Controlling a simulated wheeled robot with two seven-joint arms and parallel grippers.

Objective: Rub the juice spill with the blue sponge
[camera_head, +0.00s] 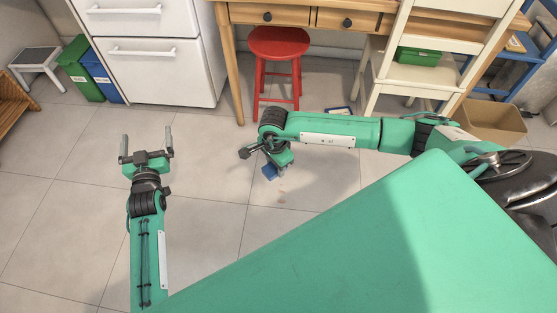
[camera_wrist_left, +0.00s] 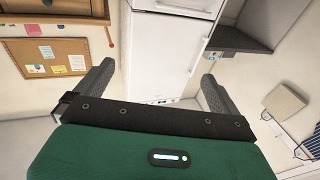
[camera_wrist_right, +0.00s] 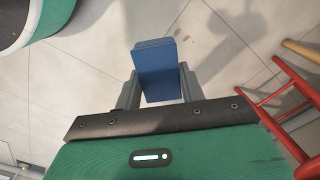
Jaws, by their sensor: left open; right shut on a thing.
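The blue sponge (camera_head: 269,172) is held low over the floor by my right gripper (camera_head: 266,163). In the right wrist view the sponge (camera_wrist_right: 157,70) sits between the two fingers, which are shut on it. The juice spill (camera_head: 281,196) shows as small faint reddish-brown spots on the tiles, just below and right of the sponge in the head view. It also shows as reddish marks (camera_wrist_right: 184,36) beyond the sponge in the right wrist view. The sponge looks apart from these marks; its height above the floor is unclear. My left gripper (camera_head: 146,146) is open and empty, with fingers apart.
A red stool (camera_head: 279,45) stands under the wooden desk (camera_head: 300,16), beyond my right arm. A white chair (camera_head: 440,50), a green box (camera_head: 420,57) and a cardboard box (camera_head: 492,122) are at the right. White drawers (camera_head: 150,70) and bins (camera_head: 80,68) stand at the back left. The middle floor is clear.

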